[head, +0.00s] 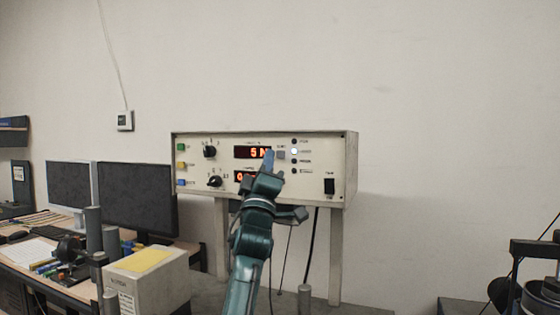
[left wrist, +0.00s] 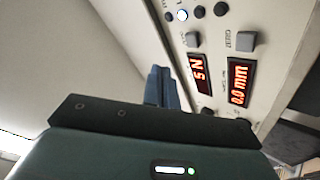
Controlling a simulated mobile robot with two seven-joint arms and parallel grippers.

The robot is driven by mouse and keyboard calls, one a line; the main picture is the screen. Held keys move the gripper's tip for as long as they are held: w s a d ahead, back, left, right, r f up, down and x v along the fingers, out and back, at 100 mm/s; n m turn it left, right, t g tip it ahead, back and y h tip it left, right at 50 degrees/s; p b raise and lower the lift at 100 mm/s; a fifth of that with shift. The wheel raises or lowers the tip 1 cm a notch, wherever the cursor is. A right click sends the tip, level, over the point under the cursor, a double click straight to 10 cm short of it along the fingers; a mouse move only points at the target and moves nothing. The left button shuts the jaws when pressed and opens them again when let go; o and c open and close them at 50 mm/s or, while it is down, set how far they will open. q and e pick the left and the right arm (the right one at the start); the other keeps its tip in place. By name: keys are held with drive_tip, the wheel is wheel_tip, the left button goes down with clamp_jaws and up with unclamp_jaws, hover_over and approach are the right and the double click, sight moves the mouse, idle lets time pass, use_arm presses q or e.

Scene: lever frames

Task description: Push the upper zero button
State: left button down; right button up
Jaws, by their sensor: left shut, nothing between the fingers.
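The upper zero button is a small grey square (head: 281,154) right of the upper red display (head: 252,152), which reads 5 N. In the left wrist view the button (left wrist: 192,39) sits beside the 5 N display (left wrist: 201,74). The lower zero button (left wrist: 246,41) is beside the 0.0 mm display (left wrist: 238,82); in the head view my gripper hides it. My left gripper (head: 268,158) is shut and empty, its blue tips (left wrist: 161,72) just left of the upper button in the head view, over the display's right end. I cannot tell the gap to the panel. My right gripper is out of view.
The white panel box (head: 318,143) stands on legs against the wall. It carries two black knobs (head: 210,151), coloured buttons (head: 181,165) at left, indicator lamps (head: 294,151) with one lit, and a black switch (head: 329,186). Monitors (head: 137,195) and a pale box (head: 150,280) stand at left.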

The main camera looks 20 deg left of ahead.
sight(281, 154)
use_arm(q)
drive_tip(key=shift+w+a+b, duration=0.1)
drive_tip(key=shift+w+b, duration=0.5)
drive_tip(key=shift+w, duration=1.35)
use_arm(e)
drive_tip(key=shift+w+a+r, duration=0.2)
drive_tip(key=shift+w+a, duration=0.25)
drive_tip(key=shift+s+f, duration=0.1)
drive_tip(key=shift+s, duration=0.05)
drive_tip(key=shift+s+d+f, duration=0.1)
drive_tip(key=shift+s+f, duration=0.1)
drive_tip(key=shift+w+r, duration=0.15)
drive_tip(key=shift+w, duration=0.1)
use_arm(q)
drive_tip(key=shift+w, duration=0.35)
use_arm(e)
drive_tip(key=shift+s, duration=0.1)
